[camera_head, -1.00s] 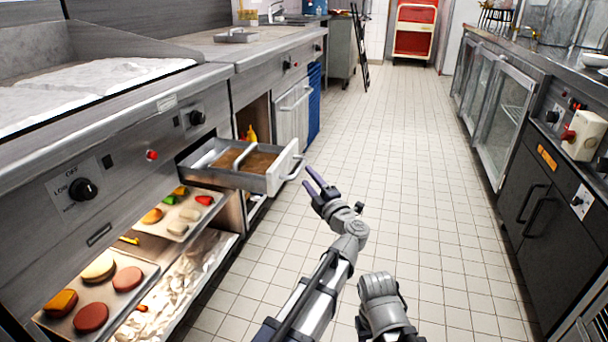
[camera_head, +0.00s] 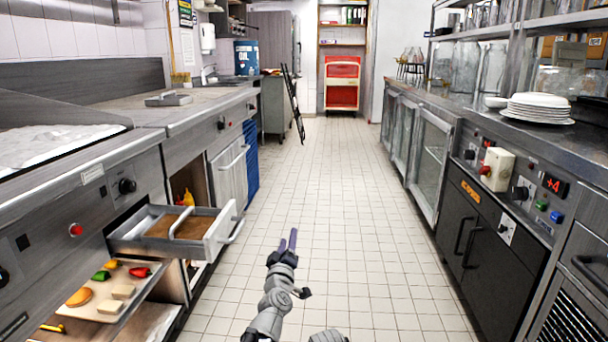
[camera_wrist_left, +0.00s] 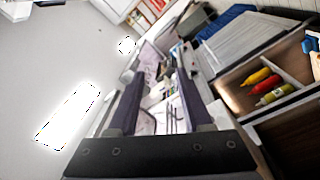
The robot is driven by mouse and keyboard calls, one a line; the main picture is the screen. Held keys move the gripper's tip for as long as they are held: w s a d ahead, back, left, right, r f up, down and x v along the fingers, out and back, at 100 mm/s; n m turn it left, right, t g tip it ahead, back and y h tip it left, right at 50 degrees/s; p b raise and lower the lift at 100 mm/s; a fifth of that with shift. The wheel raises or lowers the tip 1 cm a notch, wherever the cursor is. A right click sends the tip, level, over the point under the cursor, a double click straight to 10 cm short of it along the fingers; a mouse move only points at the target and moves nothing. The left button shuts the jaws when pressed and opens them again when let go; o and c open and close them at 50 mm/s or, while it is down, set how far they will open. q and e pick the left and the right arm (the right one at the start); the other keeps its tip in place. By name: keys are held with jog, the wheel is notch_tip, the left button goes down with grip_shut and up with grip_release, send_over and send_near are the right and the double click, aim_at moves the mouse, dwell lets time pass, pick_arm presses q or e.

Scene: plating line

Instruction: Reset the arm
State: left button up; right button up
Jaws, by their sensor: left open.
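My left gripper (camera_head: 288,243) is in the lower middle of the head view, above the tiled aisle floor and to the right of the open drawer. Its two dark fingers point up the aisle. In the left wrist view the fingers (camera_wrist_left: 160,100) stand apart with nothing between them, so it is open and empty. Only a small grey piece of my other arm shows at the bottom edge of the head view; its gripper is out of frame.
An open drawer (camera_head: 218,234) juts from the left counter. Below it a tray (camera_head: 88,309) holds food pieces. Yellow and red bottles (camera_head: 187,198) stand in an open compartment. Plates (camera_head: 540,107) are stacked on the right counter. The aisle floor (camera_head: 330,190) is clear.

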pick_arm(q)
jog(key=s+d+f+m+g+h, duration=0.1)
jog(key=s+f+m+g+h, duration=0.1)
jog(key=s+f+m+g, duration=0.35)
jog(key=s+f+m+g+h, duration=0.2)
jog(key=s+f+m+g, duration=0.1)
jog(key=f, duration=0.5)
jog(key=s+a+f+g+y, duration=0.2)
jog(key=s+a+f+g, duration=0.15)
jog(key=s, duration=0.25)
jog(key=s+a+f+m+g+y, duration=0.1)
jog(key=s+a+f+g, duration=0.25)
jog(key=s+a, duration=0.2)
jog(key=s+a+f+g+y, duration=0.2)
jog(key=s+a+f+g, duration=0.15)
jog(key=s, duration=0.35)
jog(key=s+d+r+m+y+p, duration=0.2)
jog(key=s+d+r+m+p, duration=0.3)
jog(key=d+r+p, duration=0.65)
notch_tip(320, 180, up, 37)
jog(key=s+n+p, duration=0.1)
jog(key=p, duration=3.6)
jog(key=shift+a, duration=0.15)
